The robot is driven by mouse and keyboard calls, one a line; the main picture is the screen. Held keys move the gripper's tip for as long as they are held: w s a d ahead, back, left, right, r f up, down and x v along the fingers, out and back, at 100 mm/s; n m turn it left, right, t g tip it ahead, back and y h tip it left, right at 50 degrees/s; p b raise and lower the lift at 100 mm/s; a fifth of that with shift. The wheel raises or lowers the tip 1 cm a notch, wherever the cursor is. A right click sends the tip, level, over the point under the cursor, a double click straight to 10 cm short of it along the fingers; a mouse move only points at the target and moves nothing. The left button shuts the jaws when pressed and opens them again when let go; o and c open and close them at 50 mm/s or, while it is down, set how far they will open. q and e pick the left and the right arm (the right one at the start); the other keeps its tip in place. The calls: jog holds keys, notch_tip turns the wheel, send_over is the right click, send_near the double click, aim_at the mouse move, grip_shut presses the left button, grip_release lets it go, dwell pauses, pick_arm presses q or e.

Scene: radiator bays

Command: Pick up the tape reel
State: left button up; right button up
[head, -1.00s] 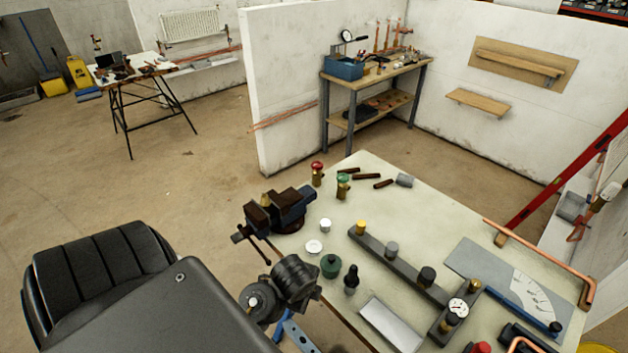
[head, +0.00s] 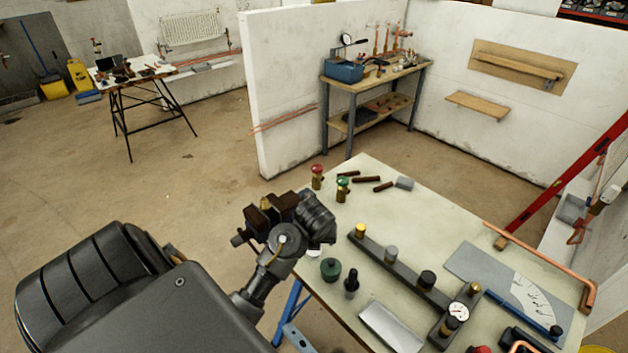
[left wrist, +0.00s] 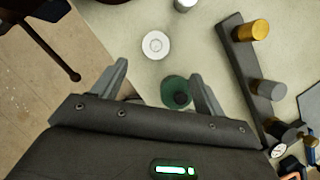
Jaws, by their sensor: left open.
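The tape reel, a flat white ring with a small hole (left wrist: 156,45), lies on the pale bench top. In the head view only its near edge (head: 314,252) shows below my left wrist. In the left wrist view my left gripper (left wrist: 159,72) is open and empty, and the reel lies ahead of the gap between its fingertips, apart from both. In the head view my left wrist hides the fingers. My right gripper is not in view.
A dark green pot (left wrist: 176,92) is close by the right finger. A white cylinder (left wrist: 185,4) stands beyond the reel. A vise (head: 262,218) sits at the bench's left edge. A dark bar with several knobs (head: 400,274) lies to the right.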

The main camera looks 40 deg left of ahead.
pick_arm(q)
send_over(315, 256)
notch_tip(315, 256, down, 5)
jog(key=shift+s+d+f, duration=0.1)
jog(key=shift+d, duration=0.05)
jog(key=shift+f+p, duration=0.25)
jog(key=shift+p, duration=0.1)
jog(key=x, duration=0.1)
jog(key=p+x, duration=0.1)
jog(key=x, duration=0.1)
jog(key=shift+a+f, duration=0.25)
jog(key=shift+a, duration=0.15)
jog(key=shift+a+f, duration=0.15)
jog(key=shift+f, duration=0.3)
jog(key=c, duration=0.9)
